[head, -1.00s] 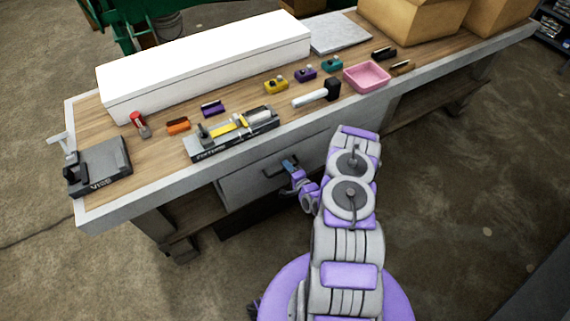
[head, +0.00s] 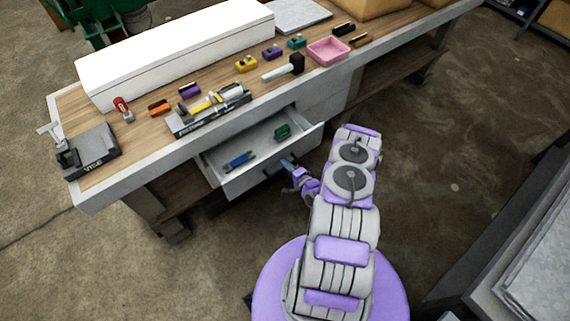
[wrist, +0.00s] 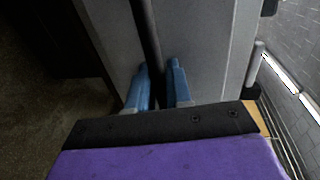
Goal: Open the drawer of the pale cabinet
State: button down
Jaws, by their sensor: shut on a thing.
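The pale grey drawer (head: 247,182) stands well out from the cabinet under the wooden worktop in the head view. Inside it lie a blue object (head: 238,160) and a green object (head: 282,132). My gripper (head: 288,165) is at the drawer's front. In the wrist view its two blue fingers (wrist: 160,88) are shut around the dark bar handle (wrist: 148,40), which runs along the drawer's grey front panel (wrist: 205,45). Part of the handle is hidden by the fingers.
On the worktop stand a long white box (head: 180,50), a vise (head: 87,150), a pink tray (head: 328,51), a hammer (head: 284,67) and several small coloured items. A grey-topped bench (head: 540,255) is at the right. Bare floor lies between.

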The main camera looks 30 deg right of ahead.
jog(key=shift+s+f, duration=0.1)
jog(key=shift+f, duration=0.05)
jog(key=c, duration=1.2)
grip_release()
jog(key=shift+c, duration=0.2)
jog(key=p+v, duration=0.4)
jog(key=v, duration=1.3)
jog(key=shift+p, duration=0.3)
jog(key=shift+d, duration=0.1)
